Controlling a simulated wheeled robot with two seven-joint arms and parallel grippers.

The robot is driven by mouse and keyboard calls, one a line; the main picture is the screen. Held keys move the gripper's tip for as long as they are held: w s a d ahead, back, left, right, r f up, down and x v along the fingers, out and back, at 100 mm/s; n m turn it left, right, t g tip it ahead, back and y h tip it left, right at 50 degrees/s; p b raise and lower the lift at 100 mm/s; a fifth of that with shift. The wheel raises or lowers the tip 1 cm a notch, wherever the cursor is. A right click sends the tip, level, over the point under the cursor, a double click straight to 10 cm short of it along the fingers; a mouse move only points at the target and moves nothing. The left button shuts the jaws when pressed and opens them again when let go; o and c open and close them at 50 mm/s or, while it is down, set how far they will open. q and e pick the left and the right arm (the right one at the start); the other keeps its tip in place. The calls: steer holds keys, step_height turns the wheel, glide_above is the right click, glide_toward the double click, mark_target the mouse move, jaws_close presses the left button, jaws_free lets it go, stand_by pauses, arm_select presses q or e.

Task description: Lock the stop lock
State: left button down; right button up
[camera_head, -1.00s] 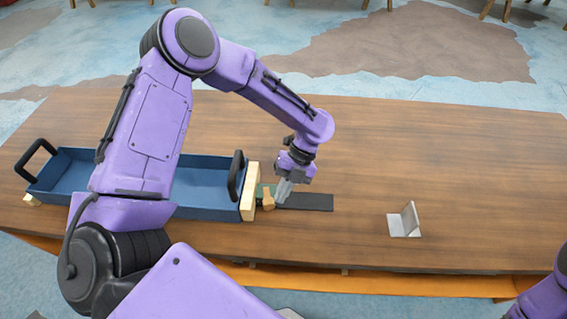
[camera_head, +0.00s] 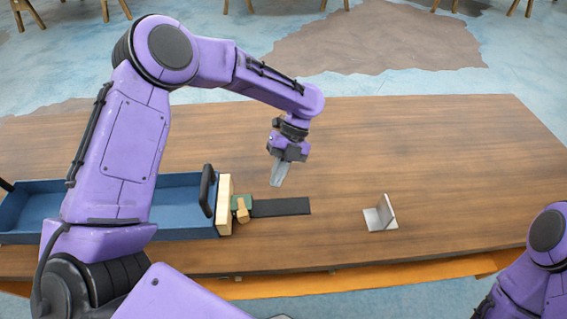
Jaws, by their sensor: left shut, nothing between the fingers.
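The stop lock shows in the head view as a small wooden lever (camera_head: 242,212) on a green base (camera_head: 247,201). It sits against the light wooden block (camera_head: 224,205) at the right end of the blue tray (camera_head: 190,192). A flat dark strip (camera_head: 282,207) lies on the table to its right. My left gripper (camera_head: 278,181) is shut and empty, pointing down above the table, up and to the right of the lever and apart from it. My right arm (camera_head: 535,275) shows at the lower right edge; its gripper is out of view.
The blue tray has black handles (camera_head: 208,190), and my left arm hides part of it. A metal angle bracket (camera_head: 381,214) stands on the wooden table (camera_head: 430,150) to the right. The table's back and right areas are clear.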

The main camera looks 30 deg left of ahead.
arm_select(q)
steer(key=v, duration=0.3)
steer(key=shift+w+d+r, duration=0.15)
steer(key=shift+w+r, duration=0.05)
steer(key=shift+r, duration=0.1)
steer(key=shift+s, duration=0.1)
steer(key=shift+r, duration=0.1)
